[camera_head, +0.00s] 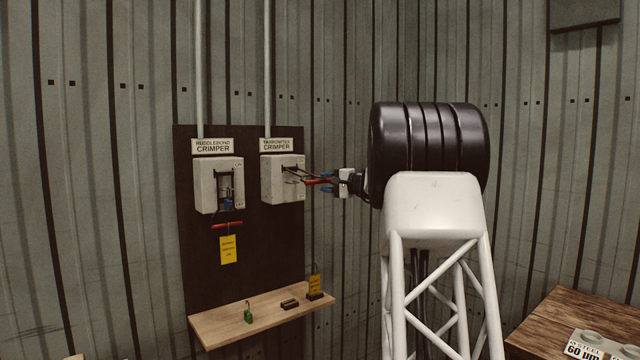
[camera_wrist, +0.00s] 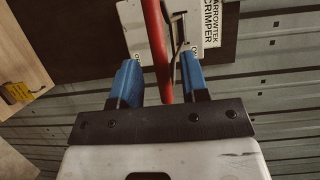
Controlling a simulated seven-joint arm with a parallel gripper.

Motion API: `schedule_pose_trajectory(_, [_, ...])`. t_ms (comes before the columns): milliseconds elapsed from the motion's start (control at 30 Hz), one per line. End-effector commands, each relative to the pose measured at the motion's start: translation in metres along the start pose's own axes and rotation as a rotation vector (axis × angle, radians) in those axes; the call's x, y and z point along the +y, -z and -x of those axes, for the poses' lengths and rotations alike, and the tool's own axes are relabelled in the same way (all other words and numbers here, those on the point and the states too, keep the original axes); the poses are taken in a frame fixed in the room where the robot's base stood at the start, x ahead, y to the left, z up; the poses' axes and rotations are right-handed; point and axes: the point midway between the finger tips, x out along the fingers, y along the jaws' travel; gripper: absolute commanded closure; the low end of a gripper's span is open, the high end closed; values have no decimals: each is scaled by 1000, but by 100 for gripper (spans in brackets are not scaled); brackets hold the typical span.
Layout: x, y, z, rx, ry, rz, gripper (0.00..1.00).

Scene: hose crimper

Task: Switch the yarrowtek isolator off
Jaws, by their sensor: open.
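The yarrowtek isolator (camera_head: 273,187) is the right grey box on the dark wall board, under a "YARROWTEK CRIMPER" label. It also shows in the wrist view (camera_wrist: 140,28). Its lever sticks out from the box front towards my gripper, with a red grip bar (camera_head: 312,182) at its end. My gripper (camera_head: 326,185) is at that bar with its blue fingers open. In the wrist view the red bar (camera_wrist: 161,60) passes between the fingers, with visible gaps on both sides. The exact on or off position cannot be read.
The ruddlebond isolator (camera_head: 213,187) is to the left, its red-gripped lever hanging down, with a blue padlock and a yellow tag (camera_head: 228,249). A wooden shelf (camera_head: 225,328) below bears a green padlock (camera_head: 248,314), dark blocks (camera_head: 290,303) and a yellow-tagged item (camera_head: 314,284).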

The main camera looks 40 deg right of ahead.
Motion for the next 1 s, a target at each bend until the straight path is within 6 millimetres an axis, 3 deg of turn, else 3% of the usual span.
schedule_pose_trajectory(300, [0, 0, -26, 0, 0, 0, 59])
schedule_pose_trajectory(633, [0, 0, -28, 0, 0, 0, 59])
schedule_pose_trajectory(667, [0, 0, -28, 0, 0, 0, 60])
schedule_pose_trajectory(900, [0, 0, -28, 0, 0, 0, 97])
schedule_pose_trajectory(1000, [0, 0, -28, 0, 0, 1, 100])
